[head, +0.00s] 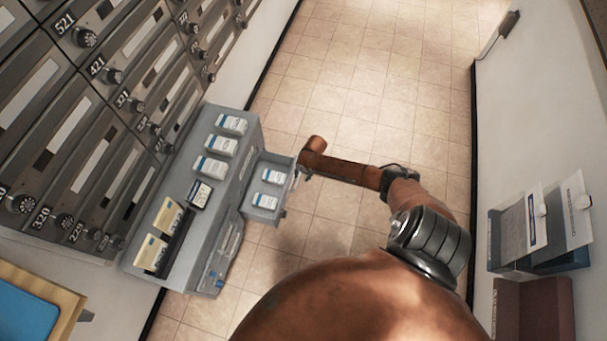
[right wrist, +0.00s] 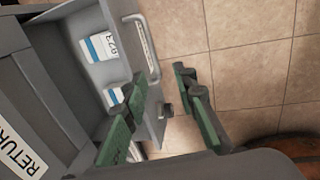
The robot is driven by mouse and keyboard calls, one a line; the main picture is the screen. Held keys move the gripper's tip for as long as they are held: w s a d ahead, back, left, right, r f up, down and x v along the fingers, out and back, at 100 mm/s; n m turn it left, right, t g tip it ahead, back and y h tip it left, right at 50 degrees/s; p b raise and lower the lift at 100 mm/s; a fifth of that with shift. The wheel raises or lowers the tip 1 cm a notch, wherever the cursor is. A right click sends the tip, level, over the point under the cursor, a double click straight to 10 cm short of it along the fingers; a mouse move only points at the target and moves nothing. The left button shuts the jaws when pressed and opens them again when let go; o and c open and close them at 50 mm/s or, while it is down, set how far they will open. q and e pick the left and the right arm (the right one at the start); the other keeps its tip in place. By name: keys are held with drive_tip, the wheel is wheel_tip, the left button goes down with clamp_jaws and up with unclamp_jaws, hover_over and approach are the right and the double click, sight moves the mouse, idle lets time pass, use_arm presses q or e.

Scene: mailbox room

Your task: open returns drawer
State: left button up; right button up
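The grey returns drawer (head: 252,212) stands pulled out from the right side of a grey cabinet (head: 183,247), with two white-and-blue boxes (head: 265,201) inside. The right wrist view shows the drawer's metal handle (right wrist: 146,48) on its front panel, and a label beginning "RETUR" (right wrist: 20,148) on the cabinet. My right gripper (head: 303,172) is at the drawer's front. In the right wrist view its green-padded fingers (right wrist: 165,110) are apart, with the lower end of the drawer front between them. I cannot tell whether they touch it. My left gripper is not in view.
White boxes (head: 221,145) and yellow cards (head: 151,251) stand on the cabinet top. Numbered mailboxes (head: 75,130) line the left wall. Paper holders (head: 540,255) hang on the right wall. The tiled floor (head: 345,85) between is clear.

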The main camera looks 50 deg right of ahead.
drive_tip(key=shift+r, duration=0.1)
idle(0.5)
wheel_tip(320, 180, up, 12)
drive_tip(key=s, duration=0.2)
drive_tip(key=shift+d+f, duration=0.2)
drive_tip(key=shift+d, duration=0.25)
